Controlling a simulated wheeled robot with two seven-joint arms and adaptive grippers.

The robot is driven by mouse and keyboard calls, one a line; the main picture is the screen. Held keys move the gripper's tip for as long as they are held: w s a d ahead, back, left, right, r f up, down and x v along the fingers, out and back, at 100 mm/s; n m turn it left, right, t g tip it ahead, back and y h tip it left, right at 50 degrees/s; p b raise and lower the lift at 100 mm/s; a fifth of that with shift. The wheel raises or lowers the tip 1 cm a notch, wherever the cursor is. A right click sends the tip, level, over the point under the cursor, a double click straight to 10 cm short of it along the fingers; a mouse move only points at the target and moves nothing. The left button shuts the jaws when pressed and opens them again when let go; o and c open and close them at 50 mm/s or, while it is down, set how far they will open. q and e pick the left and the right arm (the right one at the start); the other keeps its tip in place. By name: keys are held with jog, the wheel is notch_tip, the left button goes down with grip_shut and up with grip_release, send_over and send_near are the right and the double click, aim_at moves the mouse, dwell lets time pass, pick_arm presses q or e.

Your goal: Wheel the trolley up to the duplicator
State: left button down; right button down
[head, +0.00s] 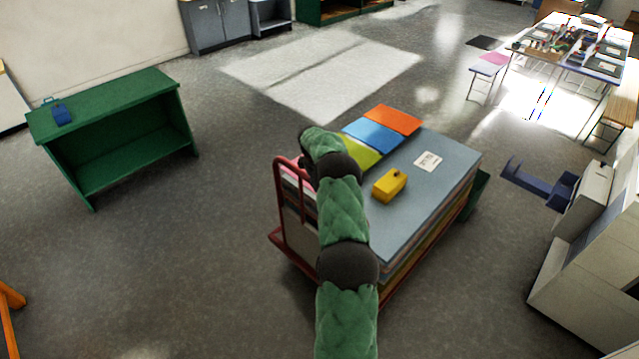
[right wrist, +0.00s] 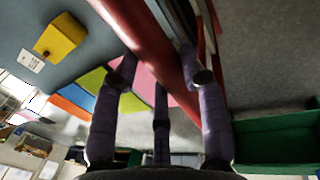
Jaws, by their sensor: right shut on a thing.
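The trolley (head: 277,190) has a red frame and handle and carries a thick stack of large coloured sheets (head: 440,165) with a blue-grey top sheet. My right arm reaches over it from the front. My right gripper (right wrist: 163,78) is shut on the red handle bar (right wrist: 150,45), which runs between its purple fingers in the right wrist view. In the head view the arm mostly hides this grip. The duplicator, apparently the pale machine (head: 575,275) with a blue tray (head: 535,185), stands at the right edge, apart from the trolley. My left gripper is not in view.
A yellow block (head: 389,185), a white label and coloured sheets lie on the stack. Grey floor is clear between trolley and machine. A green open shelf (head: 110,125) stands left, a cluttered table (head: 570,50) at back right. A dark green box shows behind the trolley's right end.

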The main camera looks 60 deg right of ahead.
jog(key=c, duration=0.8)
grip_release()
jog(key=shift+d+r, duration=0.3)
jog(key=shift+d, duration=0.1)
jog(key=shift+o, duration=0.6)
jog(key=shift+s+f, duration=0.15)
jog(key=shift+a, duration=0.1)
jog(key=shift+r, duration=0.2)
notch_tip(320, 180, up, 11)
jog(key=a, duration=0.2)
jog(key=shift+w+r, duration=0.2)
jog(key=shift+w, duration=0.05)
jog(key=shift+a, duration=0.1)
